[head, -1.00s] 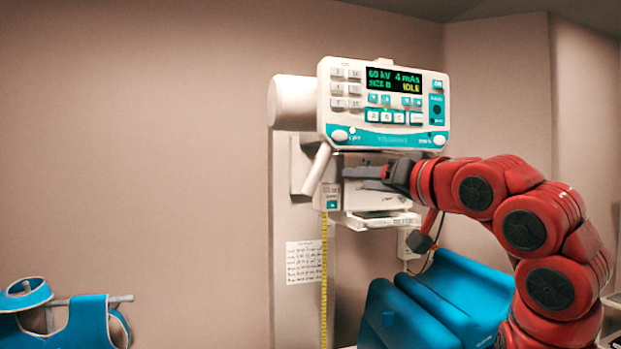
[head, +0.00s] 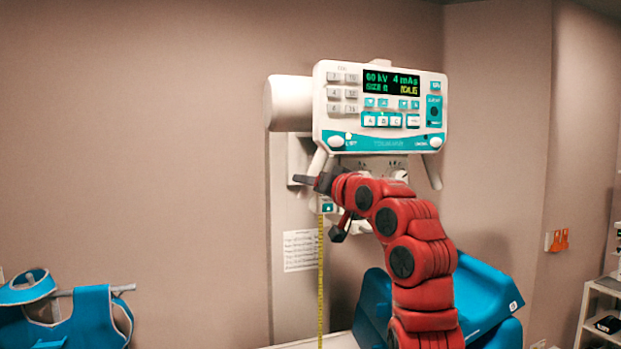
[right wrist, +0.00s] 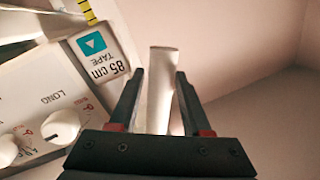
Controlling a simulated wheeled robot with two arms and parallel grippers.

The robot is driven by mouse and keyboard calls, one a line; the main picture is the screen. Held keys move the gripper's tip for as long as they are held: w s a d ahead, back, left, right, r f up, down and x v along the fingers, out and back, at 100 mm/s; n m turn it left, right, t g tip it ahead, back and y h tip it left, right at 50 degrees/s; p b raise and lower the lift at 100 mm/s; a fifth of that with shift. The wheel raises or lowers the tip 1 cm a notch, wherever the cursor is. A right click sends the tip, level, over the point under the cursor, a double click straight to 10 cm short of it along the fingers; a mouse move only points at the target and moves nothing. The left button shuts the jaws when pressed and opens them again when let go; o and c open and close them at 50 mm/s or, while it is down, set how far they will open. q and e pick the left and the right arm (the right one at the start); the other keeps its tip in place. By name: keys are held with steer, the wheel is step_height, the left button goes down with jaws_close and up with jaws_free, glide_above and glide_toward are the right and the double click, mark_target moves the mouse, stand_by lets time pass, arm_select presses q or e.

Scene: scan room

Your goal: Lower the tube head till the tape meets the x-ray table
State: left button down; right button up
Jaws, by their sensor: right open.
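The white and teal tube head (head: 380,108) hangs on its column, its lit display on the front. A pale handle (head: 317,163) slants down at its lower left; a second one is at lower right. The yellow tape (head: 320,270) hangs from the box marked 85 cm TAPE (right wrist: 100,50) and runs past the bottom edge of the head view, so its end is hidden. A strip of the x-ray table (head: 338,341) shows at the bottom. My right gripper (head: 305,179) is open at the left handle. In the right wrist view the handle (right wrist: 161,90) stands between the open fingers. My left gripper is out of view.
A blue padded chair-like object (head: 480,290) stands behind my right arm. A blue apron (head: 90,318) hangs on a rail at the left. A shelf (head: 597,305) stands at the far right. A paper notice (head: 300,250) is left of the tape.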

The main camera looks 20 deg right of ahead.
jaws_close()
stand_by(1.4)
